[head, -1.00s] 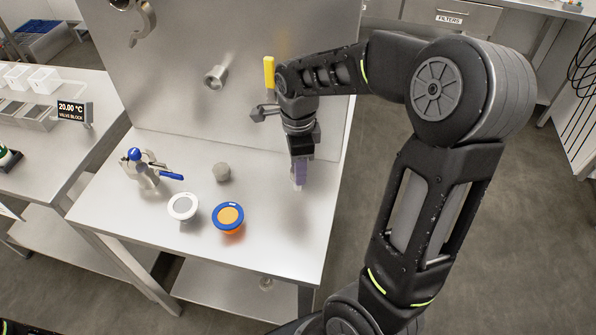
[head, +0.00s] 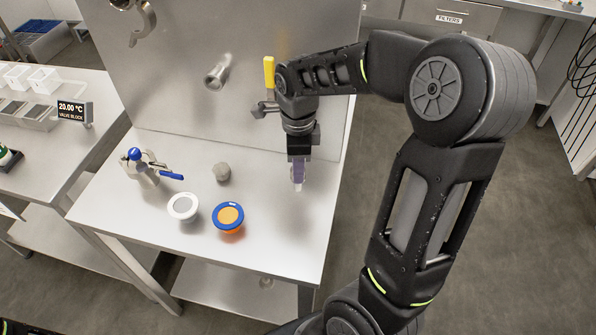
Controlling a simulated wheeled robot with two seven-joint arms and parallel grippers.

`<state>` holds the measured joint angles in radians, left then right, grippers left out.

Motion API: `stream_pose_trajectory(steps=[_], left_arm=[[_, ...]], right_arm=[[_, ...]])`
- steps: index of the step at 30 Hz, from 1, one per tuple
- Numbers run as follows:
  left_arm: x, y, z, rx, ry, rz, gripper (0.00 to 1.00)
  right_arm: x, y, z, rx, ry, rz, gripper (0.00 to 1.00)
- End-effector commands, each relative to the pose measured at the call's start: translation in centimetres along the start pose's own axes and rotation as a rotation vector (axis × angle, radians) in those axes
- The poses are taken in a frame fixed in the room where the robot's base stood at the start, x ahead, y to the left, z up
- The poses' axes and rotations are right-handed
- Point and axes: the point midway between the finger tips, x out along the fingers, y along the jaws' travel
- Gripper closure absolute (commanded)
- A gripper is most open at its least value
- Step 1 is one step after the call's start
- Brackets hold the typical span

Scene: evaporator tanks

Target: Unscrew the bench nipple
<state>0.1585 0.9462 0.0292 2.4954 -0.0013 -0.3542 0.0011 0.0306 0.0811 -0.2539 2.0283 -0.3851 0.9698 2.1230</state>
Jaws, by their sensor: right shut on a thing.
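My right gripper (head: 298,179) points straight down over the right part of the steel bench top (head: 262,230). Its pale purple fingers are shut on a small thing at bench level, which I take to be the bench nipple. The fingers hide nearly all of it, so its shape and thread cannot be seen. I cannot tell whether it is still seated in the bench. My left gripper is not in view.
Left of my right gripper stand a grey hex plug (head: 222,172), a blue-rimmed orange fitting (head: 230,215), a white ring fitting (head: 183,207) and a blue-handled valve (head: 146,172). Behind are a pipe stub (head: 215,77) on the steel back panel (head: 170,100) and a yellow handle (head: 269,72).

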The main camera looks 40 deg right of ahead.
Motion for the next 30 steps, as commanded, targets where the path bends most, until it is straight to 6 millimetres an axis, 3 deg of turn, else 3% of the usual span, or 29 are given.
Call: stream_pose_trajectory(steps=[10,21,30], left_arm=[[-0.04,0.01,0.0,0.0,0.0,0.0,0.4],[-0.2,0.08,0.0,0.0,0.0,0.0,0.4],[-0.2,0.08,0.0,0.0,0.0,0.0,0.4]], right_arm=[[-0.02,-0.02,-0.01,-0.042,0.0,0.0,1.0],[-0.02,-0.02,-0.01,-0.448,0.0,0.0,1.0],[-0.02,-0.02,0.0,-0.462,0.0,0.0,1.0]])
